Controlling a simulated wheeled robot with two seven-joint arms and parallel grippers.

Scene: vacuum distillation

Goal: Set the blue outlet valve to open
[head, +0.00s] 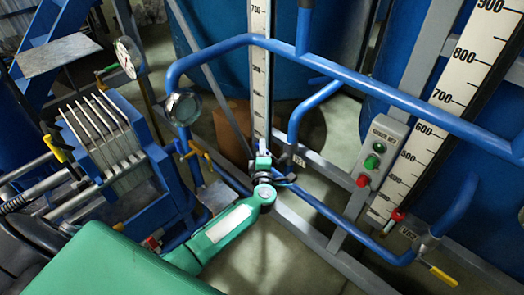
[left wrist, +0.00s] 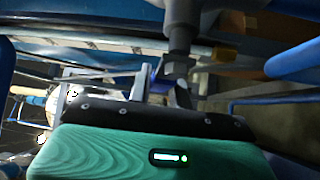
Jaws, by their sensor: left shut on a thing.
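The blue outlet valve (head: 284,180) sits on the thin blue pipework in the middle of the head view, beside a small tag. My left gripper (head: 266,176) is at this valve, at the end of my green arm. Its dark fingers are closed at the valve's handle and hide most of it, so I cannot read the handle's angle. In the left wrist view a grey metal stem with a nut (left wrist: 180,42) stands just beyond my left gripper (left wrist: 165,92). My right gripper is in neither view.
A blue pipe (head: 350,76) crosses above the gripper. A grey box with green and red buttons (head: 379,150) stands to the right. A valve with a yellow handle (head: 443,275) is at the lower right. A blue plate unit (head: 150,190) stands close to the left.

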